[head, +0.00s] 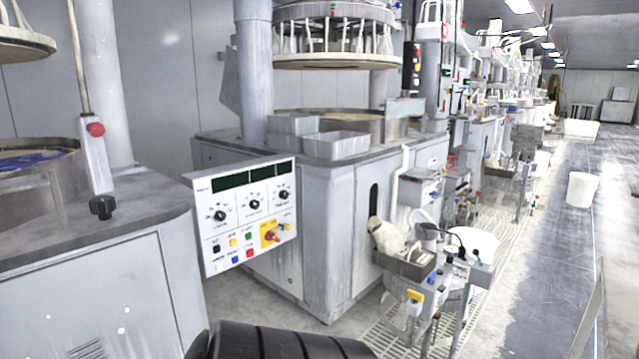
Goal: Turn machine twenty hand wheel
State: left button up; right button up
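A small black star-shaped hand knob (102,206) sits on the grey top of the near left machine (95,245). It is the only wheel-like hand control that I can make out, and no machine number is readable. Beside it stands a grey upright lever box with a red ball knob (96,129). A white control panel (247,215) with dials and coloured buttons stands to its right. Neither of my grippers shows in the head view, and nothing touches the black knob.
A second polishing machine (335,215) with grey trays on top stands in the middle. A cart (405,262) with bottles stands on a floor grating. A white bucket (581,189) stands on the right walkway (555,255). A black ribbed shape fills the bottom edge.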

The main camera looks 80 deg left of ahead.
aim_at(102, 206)
jog(key=u, duration=0.45)
jog(key=l+u, duration=0.1)
jog(key=u, duration=1.35)
jog(key=k+u, duration=0.1)
jog(key=u, duration=1.75)
jog(key=k+j, duration=0.05)
